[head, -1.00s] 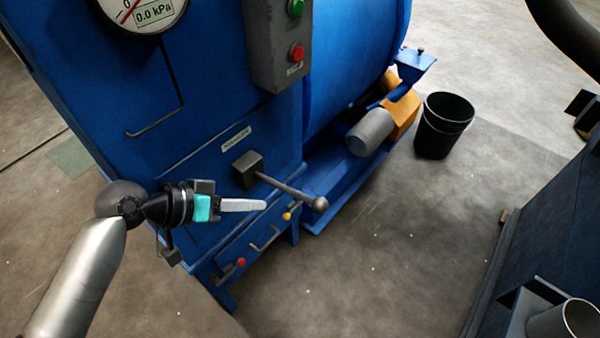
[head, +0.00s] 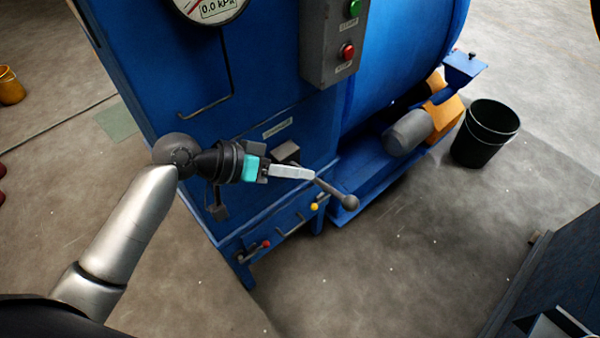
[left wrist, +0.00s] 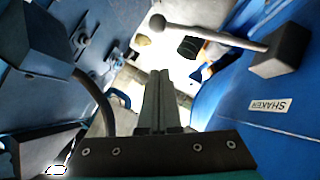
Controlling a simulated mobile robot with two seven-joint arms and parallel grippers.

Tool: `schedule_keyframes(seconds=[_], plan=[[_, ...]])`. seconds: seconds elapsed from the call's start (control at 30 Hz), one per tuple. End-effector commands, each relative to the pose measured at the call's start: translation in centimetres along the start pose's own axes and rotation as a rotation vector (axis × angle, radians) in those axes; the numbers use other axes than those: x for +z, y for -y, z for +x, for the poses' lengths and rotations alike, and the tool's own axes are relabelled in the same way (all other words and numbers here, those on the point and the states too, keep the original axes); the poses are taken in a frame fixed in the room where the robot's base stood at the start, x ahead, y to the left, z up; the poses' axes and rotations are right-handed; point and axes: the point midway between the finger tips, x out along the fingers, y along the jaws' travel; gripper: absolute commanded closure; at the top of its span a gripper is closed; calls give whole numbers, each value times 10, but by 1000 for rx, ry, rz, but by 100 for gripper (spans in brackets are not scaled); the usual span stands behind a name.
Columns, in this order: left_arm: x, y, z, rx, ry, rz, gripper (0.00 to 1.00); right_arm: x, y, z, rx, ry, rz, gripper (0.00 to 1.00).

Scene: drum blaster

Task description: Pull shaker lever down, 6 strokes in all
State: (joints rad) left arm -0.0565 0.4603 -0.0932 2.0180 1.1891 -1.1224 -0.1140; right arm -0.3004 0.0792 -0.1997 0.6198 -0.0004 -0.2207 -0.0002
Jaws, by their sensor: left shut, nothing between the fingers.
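The shaker lever is a grey rod with a ball knob (head: 349,201), sticking out of a dark block (head: 286,152) on the blue machine. My left gripper (head: 312,174) is shut and empty, its pale fingers overlapping the rod in the head view and hiding part of it. In the left wrist view the lever rod (left wrist: 225,38) runs from its block to the knob, ahead and to the right of the shut fingers (left wrist: 159,75), with a visible gap. A SHAKER label (left wrist: 270,104) is near the block. My right gripper is not in view.
A control box (head: 328,45) with green and red buttons and a gauge (head: 212,5) are above the lever. Red (head: 266,244) and yellow (head: 314,206) knobs are low on the machine. A black bucket (head: 484,134) stands at right. Open floor lies in front.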

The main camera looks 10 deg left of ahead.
Motion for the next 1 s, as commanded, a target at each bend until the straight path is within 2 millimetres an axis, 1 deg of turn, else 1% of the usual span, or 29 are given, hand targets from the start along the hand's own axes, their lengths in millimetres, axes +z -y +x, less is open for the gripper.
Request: schedule_keyframes(seconds=[0.03, 0.1, 0.33, 0.4, 0.5, 0.63, 1.0], plan=[[-1, 0, 11, 4, -4, -3, 100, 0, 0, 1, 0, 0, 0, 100], [-1, -1, 26, 4, -3, -1, 100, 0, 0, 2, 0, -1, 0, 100], [0, 0, 73, 2, -1, -1, 100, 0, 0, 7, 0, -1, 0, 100], [11, 0, 81, 2, 1, -5, 100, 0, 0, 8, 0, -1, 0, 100], [20, 0, 90, 1, 1, -3, 100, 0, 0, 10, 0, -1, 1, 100], [26, 0, 97, 0, 0, -1, 100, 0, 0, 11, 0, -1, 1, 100], [29, 0, 98, -1, 0, 0, 100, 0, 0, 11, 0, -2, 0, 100]])
